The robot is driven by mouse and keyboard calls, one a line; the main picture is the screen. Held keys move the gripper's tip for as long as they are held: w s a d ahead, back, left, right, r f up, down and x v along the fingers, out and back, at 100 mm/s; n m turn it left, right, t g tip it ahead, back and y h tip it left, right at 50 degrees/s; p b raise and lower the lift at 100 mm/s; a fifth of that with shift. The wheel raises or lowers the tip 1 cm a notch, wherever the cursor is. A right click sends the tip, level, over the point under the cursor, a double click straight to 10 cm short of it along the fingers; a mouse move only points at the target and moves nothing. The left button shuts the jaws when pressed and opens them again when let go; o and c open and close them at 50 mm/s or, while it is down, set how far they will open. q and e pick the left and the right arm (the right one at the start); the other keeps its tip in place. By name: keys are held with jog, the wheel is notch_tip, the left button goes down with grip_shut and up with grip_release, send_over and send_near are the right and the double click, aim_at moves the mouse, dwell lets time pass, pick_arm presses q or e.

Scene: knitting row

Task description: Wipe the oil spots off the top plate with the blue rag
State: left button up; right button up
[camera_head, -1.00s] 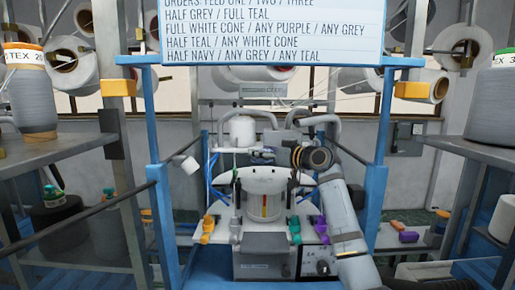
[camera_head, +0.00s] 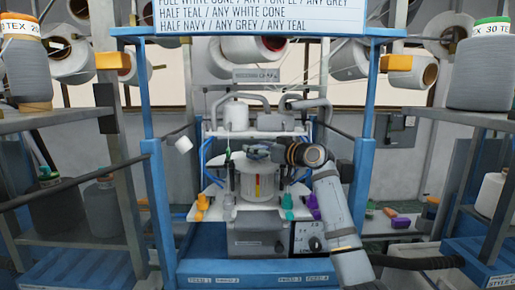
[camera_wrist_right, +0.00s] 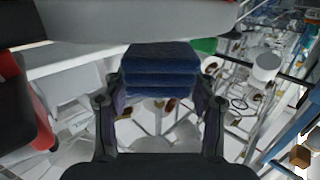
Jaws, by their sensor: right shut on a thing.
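The folded blue rag (camera_wrist_right: 160,70) sits between the fingers of my right gripper (camera_wrist_right: 160,88) in the right wrist view, gripped from both sides. In the head view my right gripper (camera_head: 258,152) is over the knitting machine, above its white cylinder (camera_head: 257,182); the rag is hard to make out there. A pale curved plate (camera_head: 217,168) spans the machine around the cylinder top, partly hidden by the gripper. I cannot tell whether the rag touches it. No oil spots can be made out. My left gripper is not in view.
Orange (camera_head: 202,202), teal (camera_head: 288,202) and purple (camera_head: 312,202) clips stand along the machine's lower shelf. Blue posts (camera_head: 362,120) flank the machine. Grey racks with yarn cones (camera_head: 25,75) stand left and right. A order sign (camera_head: 270,18) hangs above.

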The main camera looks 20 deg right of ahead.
jog(key=shift+w, duration=0.1)
jog(key=shift+f, duration=0.1)
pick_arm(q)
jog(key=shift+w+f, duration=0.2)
pick_arm(e)
jog(key=shift+f, duration=0.2)
pick_arm(q)
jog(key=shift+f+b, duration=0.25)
jog(key=shift+b, duration=0.2)
pick_arm(e)
jog(key=shift+f, duration=0.35)
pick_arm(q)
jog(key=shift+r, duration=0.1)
